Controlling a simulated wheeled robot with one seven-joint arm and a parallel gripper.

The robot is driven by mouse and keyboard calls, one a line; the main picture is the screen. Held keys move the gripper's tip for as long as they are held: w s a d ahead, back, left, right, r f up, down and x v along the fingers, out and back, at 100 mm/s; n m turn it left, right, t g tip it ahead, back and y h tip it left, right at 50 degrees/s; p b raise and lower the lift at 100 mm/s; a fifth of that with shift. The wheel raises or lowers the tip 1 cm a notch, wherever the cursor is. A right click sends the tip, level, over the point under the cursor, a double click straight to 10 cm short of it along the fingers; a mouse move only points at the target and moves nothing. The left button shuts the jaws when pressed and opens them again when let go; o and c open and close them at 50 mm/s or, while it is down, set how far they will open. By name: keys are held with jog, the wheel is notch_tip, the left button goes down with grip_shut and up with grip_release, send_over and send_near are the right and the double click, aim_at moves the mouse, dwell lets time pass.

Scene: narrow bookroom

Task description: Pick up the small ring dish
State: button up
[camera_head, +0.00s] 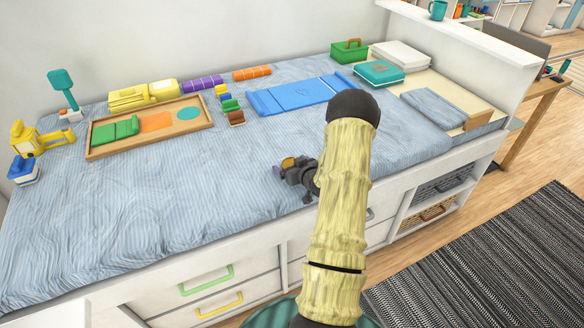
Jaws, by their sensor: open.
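My gripper (286,171) is dark and small in the head view, low over the front part of the blue striped bedcover (190,205). Its jaws are open. A small round orange-yellow thing (288,162) shows right at the fingertips, partly hidden by them; it may be the small ring dish, but it is too small to be sure. I cannot tell whether the fingers touch it. My pale yellow arm covers part of the bed to the right of the gripper.
A wooden tray (150,145) with coloured pieces lies at the left. A blue mat (300,94), stacked small blocks (232,108), a teal case (379,73) and a green box (349,51) lie farther back. The bedcover left of my gripper is clear.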

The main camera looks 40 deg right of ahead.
aim_at(291, 164)
jog(key=shift+c, duration=0.4)
jog(key=c, duration=1.1)
jog(key=shift+r, duration=0.1)
notch_tip(291, 164, up, 10)
jog(key=shift+f+p, duration=0.1)
jog(key=shift+p, duration=0.3)
jog(key=shift+w, duration=0.1)
